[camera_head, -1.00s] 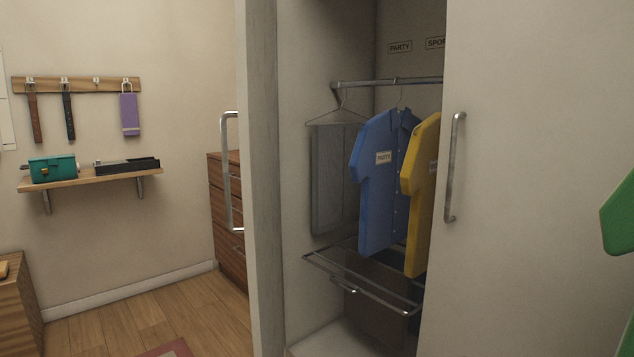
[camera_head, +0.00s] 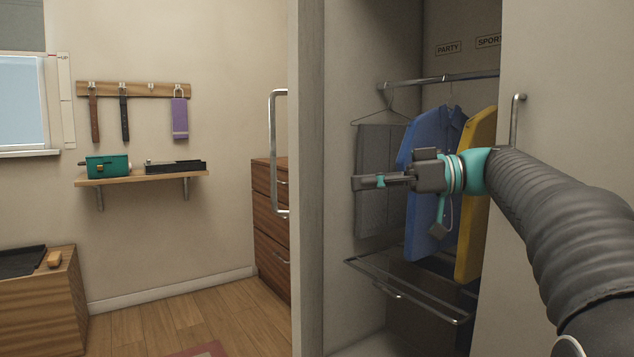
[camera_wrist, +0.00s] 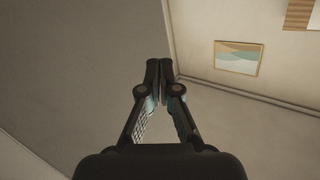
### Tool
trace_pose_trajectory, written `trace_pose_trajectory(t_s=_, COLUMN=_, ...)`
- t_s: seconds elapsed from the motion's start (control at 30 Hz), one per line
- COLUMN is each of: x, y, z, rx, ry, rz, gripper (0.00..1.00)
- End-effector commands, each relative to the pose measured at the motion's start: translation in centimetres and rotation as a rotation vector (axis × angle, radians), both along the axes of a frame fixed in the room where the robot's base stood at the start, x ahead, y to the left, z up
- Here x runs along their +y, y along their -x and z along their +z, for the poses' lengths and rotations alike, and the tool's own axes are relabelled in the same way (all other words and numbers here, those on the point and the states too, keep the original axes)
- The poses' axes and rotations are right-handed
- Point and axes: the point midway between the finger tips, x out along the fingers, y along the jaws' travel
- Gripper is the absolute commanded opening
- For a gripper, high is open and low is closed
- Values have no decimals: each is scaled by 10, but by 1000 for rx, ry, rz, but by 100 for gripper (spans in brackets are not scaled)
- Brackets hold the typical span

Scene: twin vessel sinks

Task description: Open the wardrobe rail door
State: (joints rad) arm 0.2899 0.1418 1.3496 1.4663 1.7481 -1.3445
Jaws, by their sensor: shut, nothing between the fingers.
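The wardrobe stands open in the middle of the head view, with its metal rail (camera_head: 440,79) and hanging clothes showing. A pale door panel (camera_head: 307,200), seen nearly edge-on, is left of the opening, with a bar handle (camera_head: 279,150) on its left side. A second pale door panel (camera_head: 575,90) covers the right part, with a bar handle (camera_head: 516,120) near its left edge, partly hidden by my arm. My gripper (camera_head: 358,183) is in front of the opening, pointing left, apart from both handles. In the wrist view its fingers (camera_wrist: 158,72) are together and empty.
A blue shirt (camera_head: 428,140), a yellow shirt (camera_head: 474,200) and grey trousers (camera_head: 378,170) hang behind my gripper. A wire pull-out rack (camera_head: 400,285) is below. A wooden drawer unit (camera_head: 270,225) stands left of the edge-on panel. The floor (camera_head: 160,320) at left is mostly clear.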

Motion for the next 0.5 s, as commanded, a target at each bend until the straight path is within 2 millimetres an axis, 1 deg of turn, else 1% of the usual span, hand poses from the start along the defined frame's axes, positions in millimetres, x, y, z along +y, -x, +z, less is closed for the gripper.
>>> trace_pose_trajectory(t_s=0.03, x=-6, y=-6, z=3, rx=-51, ry=-32, rz=21, gripper=0)
trace_pose_trajectory(t_s=0.1, x=-12, y=-10, z=11, rx=-112, ry=-65, rz=45, gripper=0)
trace_pose_trajectory(t_s=0.23, x=-15, y=-12, z=19, rx=-172, ry=-99, rz=67, gripper=0)
trace_pose_trajectory(t_s=0.37, x=-4, y=-12, z=21, rx=-180, ry=-103, rz=73, gripper=0)
trace_pose_trajectory(t_s=0.5, x=19, y=-13, z=21, rx=-178, ry=-103, rz=73, gripper=0)
